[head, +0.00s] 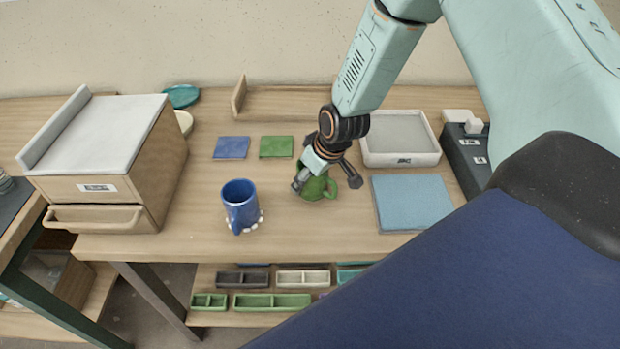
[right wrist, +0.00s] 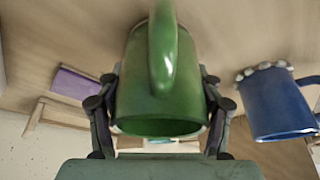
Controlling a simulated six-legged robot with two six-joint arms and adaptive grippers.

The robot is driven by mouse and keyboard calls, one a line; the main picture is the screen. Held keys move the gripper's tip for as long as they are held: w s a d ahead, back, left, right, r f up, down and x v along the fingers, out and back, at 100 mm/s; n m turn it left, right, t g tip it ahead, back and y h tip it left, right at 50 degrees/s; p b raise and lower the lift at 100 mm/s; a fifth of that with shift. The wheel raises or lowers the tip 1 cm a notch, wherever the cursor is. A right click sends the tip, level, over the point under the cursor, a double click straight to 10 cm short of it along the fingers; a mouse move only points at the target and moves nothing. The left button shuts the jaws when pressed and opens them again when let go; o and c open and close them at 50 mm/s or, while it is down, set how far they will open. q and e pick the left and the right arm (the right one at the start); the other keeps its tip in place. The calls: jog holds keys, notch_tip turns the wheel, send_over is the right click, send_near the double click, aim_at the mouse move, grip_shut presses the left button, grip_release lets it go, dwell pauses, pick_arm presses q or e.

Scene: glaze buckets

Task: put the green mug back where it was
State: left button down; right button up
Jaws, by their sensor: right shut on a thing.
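The green mug (head: 317,187) is on or just above the wooden table in the head view, partly hidden by my right gripper (head: 327,180). In the right wrist view the green mug (right wrist: 160,85) sits between the two fingers of my right gripper (right wrist: 160,110), which is shut on it. Its handle faces the camera there. I cannot tell whether the mug touches the table. A green square tile (head: 276,147) and a blue square tile (head: 232,147) lie behind it to the left. My left gripper is not in view.
A blue mug (head: 241,205) stands left of the green mug, on a pale beaded ring. A light blue mat (head: 411,203) and a white tray (head: 399,139) lie to the right. A wooden drawer box (head: 110,165) stands at the left. Small trays (head: 272,302) sit on the shelf below.

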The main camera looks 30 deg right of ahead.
jog(key=shift+a+f, duration=0.1)
jog(key=shift+f, duration=0.1)
jog(key=o, duration=1.5)
jog(key=shift+w, duration=0.1)
jog(key=shift+o, duration=0.2)
jog(key=shift+r, duration=0.15)
